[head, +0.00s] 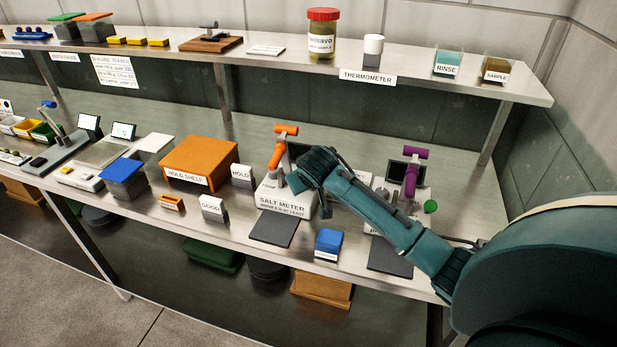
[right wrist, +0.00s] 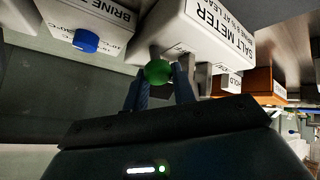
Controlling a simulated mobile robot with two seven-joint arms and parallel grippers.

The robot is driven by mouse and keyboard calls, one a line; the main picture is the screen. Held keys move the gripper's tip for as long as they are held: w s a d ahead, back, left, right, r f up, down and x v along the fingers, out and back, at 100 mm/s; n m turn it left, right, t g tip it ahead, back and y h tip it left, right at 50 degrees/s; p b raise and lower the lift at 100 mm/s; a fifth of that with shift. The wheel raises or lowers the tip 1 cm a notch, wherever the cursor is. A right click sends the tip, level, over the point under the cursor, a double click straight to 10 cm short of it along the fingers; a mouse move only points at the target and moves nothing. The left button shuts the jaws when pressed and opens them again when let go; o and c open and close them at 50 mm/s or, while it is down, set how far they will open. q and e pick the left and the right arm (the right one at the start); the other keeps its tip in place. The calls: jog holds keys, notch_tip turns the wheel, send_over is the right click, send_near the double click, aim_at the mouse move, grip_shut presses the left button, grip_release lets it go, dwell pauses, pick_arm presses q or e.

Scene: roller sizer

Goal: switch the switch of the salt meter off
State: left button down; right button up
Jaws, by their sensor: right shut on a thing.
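The salt meter (head: 285,199) is a white box with an orange-handled part (head: 280,145) on top, standing on the bench. In the right wrist view the salt meter (right wrist: 205,30) shows its lettered face and the side near my gripper. A round green knob (right wrist: 158,72), which looks like its switch, sits at that side. My right gripper (right wrist: 160,82) is shut on the green knob, one dark finger on each side. In the head view my right gripper (head: 296,183) is at the salt meter's right side, and the knob is hidden behind my arm. My left gripper is out of view.
A second meter with a purple handle (head: 411,175) and its own green knob (head: 430,206) stands to the right, partly behind my arm. A blue block (head: 328,243) and dark mats (head: 273,230) lie in front. An orange hold shelf (head: 200,160) stands left. A shelf (head: 420,80) runs above.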

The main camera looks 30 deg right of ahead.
jog(key=o, duration=0.6)
jog(key=shift+s+d+f+g, duration=0.25)
jog(key=shift+s+f+g, duration=0.1)
jog(key=shift+f, duration=0.25)
jog(key=shift+c, duration=0.2)
jog(key=o, duration=0.3)
jog(key=shift+s+d+r, duration=0.1)
jog(key=shift+r, duration=0.05)
jog(key=shift+o, duration=0.7)
jog(key=shift+a+r, duration=0.1)
jog(key=shift+a, duration=0.1)
jog(key=v, duration=1.3)
jog(key=shift+s, duration=0.1)
